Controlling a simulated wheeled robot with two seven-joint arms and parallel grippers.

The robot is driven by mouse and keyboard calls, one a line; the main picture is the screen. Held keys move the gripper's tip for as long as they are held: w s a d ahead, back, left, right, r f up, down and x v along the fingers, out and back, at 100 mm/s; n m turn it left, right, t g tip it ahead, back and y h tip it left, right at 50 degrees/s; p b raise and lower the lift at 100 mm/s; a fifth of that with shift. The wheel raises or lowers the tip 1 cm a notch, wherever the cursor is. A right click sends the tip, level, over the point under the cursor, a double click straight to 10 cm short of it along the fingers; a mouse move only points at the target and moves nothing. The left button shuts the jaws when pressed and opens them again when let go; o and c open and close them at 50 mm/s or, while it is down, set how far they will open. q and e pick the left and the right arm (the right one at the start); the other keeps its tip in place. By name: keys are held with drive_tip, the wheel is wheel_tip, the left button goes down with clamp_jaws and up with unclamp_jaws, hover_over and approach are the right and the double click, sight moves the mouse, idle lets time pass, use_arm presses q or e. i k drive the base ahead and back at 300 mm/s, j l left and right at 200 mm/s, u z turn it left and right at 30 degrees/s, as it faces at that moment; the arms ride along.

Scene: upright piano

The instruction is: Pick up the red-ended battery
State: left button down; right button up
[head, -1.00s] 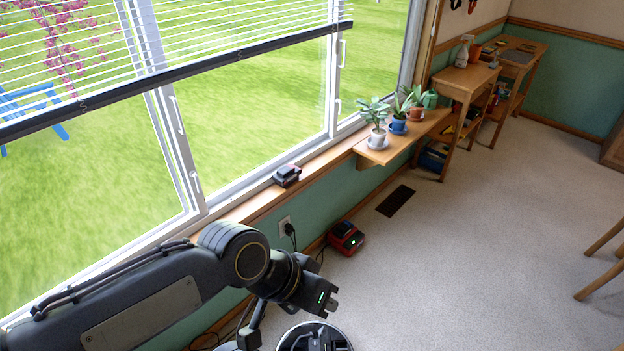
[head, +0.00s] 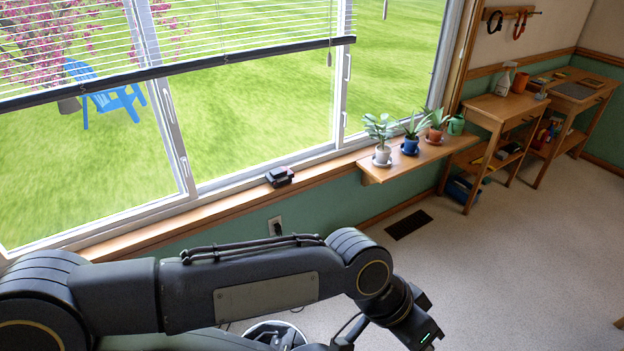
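A small dark block (head: 280,177), possibly a battery, sits on the wooden windowsill (head: 215,207). No red end can be made out on it at this size. My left arm reaches across the lower part of the head view from the left. My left gripper (head: 424,325) is at the bottom, low and to the right of the dark block and well apart from it. Its fingers are too unclear to tell open from shut. My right gripper is not in view.
Potted plants (head: 383,154) stand on a wooden shelf (head: 395,173) right of the dark block. A wall outlet (head: 275,226) is below the sill. A floor vent (head: 408,224) lies in the open carpet (head: 500,270). Wooden desks (head: 500,108) stand at the back right.

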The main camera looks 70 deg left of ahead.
sight(282, 176)
drive_tip(key=i+u, duration=0.45)
drive_tip(key=i+l+u, duration=0.25)
drive_tip(key=i+u, duration=0.4)
drive_tip(key=u, duration=0.25)
drive_tip(key=i+u, duration=0.15)
drive_tip(key=u, duration=0.25)
drive_tip(key=i+u, duration=0.2)
drive_tip(key=u, duration=0.25)
drive_tip(key=i+l+u, duration=0.1)
drive_tip(key=u, duration=0.3)
drive_tip(key=i+l+u, duration=0.2)
drive_tip(key=u, duration=0.25)
drive_tip(key=i+l+u, duration=0.15)
drive_tip(key=u, duration=0.3)
drive_tip(key=i+l+u, duration=0.2)
drive_tip(key=u, duration=0.2)
drive_tip(key=i+l+u, duration=0.45)
drive_tip(key=l+u, duration=0.3)
drive_tip(key=i+l+u, duration=0.1)
drive_tip(key=l+u, duration=0.25)
drive_tip(key=i+l+u, duration=0.1)
drive_tip(key=l+u, duration=0.3)
